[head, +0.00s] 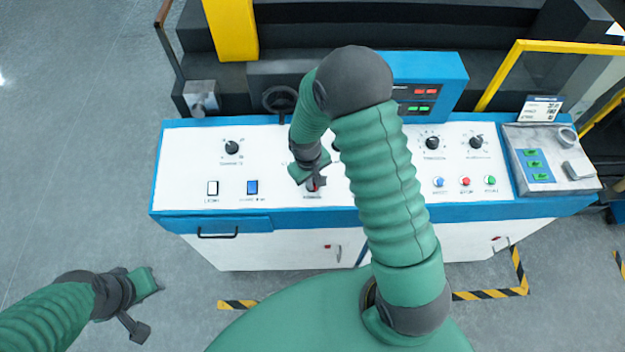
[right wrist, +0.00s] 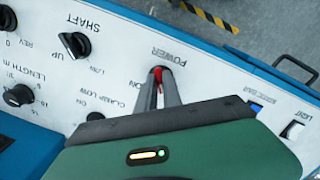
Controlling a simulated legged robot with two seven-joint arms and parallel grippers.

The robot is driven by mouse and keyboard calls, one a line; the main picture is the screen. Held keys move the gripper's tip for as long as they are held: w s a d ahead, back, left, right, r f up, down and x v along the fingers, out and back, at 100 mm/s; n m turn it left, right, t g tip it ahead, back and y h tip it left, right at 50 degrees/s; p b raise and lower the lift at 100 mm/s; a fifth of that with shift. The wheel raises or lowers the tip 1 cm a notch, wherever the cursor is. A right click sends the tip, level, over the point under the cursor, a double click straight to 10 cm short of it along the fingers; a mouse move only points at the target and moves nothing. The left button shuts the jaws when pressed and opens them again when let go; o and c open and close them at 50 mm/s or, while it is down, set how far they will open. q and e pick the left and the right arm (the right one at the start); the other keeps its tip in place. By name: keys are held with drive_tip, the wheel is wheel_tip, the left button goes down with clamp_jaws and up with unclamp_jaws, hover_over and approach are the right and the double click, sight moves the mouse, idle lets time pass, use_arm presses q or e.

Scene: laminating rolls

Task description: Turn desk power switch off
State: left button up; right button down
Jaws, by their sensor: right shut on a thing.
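The white control desk (head: 290,205) with blue trim stands ahead of me. Its red power switch (right wrist: 165,70) sits beside the printed word POWER in the right wrist view. My right gripper (head: 313,184) reaches down to the desk's front row of controls. In the right wrist view its dark fingertips (right wrist: 158,76) are shut on the power switch, hiding part of it. In the head view the gripper covers most of the switch. My left gripper (head: 148,304) is over the floor at the lower left, its fingers spread apart and empty, away from the desk.
Beside the power switch are a blue switch (head: 252,187) and a white light switch (head: 212,188). A black shaft knob (right wrist: 75,44) lies near my right fingers. Coloured buttons (head: 465,181) and a grey panel (head: 550,158) are to the right. Floor at left is clear.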

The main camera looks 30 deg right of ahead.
drive_tip(key=shift+w+r+n, duration=0.1)
drive_tip(key=shift+w+n, duration=0.15)
drive_tip(key=shift+n, duration=0.75)
drive_tip(key=c, duration=1.8)
unclamp_jaws()
drive_tip(key=shift+o, duration=1.4)
drive_tip(key=r, duration=0.5)
drive_tip(key=a+r+b, duration=0.1)
drive_tip(key=r, duration=0.5)
drive_tip(key=a+r, duration=0.1)
drive_tip(key=r, duration=0.4)
drive_tip(key=shift+s+r, duration=0.15)
